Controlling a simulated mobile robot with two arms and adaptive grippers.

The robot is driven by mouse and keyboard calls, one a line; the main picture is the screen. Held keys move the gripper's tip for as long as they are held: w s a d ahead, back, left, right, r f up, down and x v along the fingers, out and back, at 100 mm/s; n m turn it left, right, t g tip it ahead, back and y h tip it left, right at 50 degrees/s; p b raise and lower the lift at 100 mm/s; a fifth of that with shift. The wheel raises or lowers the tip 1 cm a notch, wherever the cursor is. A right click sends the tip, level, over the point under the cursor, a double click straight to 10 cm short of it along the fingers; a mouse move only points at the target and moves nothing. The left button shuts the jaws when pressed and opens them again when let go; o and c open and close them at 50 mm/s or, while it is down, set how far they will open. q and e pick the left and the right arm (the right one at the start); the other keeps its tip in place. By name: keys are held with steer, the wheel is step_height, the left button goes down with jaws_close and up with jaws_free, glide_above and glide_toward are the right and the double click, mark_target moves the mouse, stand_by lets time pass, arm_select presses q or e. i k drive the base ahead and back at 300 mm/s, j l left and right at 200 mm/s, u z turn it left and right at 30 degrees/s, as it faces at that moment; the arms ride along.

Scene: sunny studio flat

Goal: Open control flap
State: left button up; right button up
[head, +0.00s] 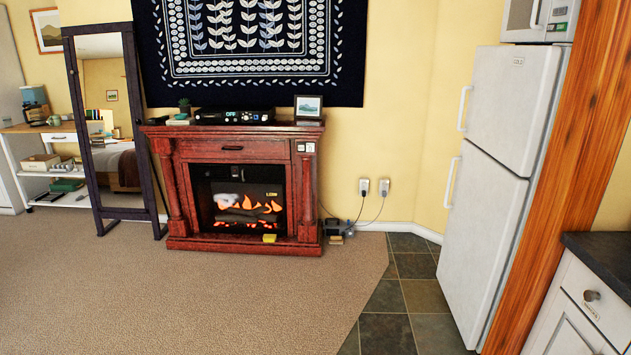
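A dark red electric fireplace (180,243) stands against the yellow wall, with flames and logs showing in its firebox. Below its mantel is a wide red front panel with a dark handle (232,148); it looks closed, and it may be the control flap, but no label there can be read. A small white plate or control (306,147) sits on the upper right of the front. Neither of my grippers is in view.
A yellow object (269,238) lies at the fireplace's base. A leaning mirror (112,125) stands close on the left. Cords run from wall sockets (364,187) to small items on the floor. A white fridge (490,170) stands right. The carpet (190,300) in front is clear.

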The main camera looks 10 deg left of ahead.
mark_target(272, 175)
steer(key=i+j+u, duration=0.35)
steer(key=i, duration=0.5)
steer(key=i+u, duration=0.3)
steer(key=i, duration=0.55)
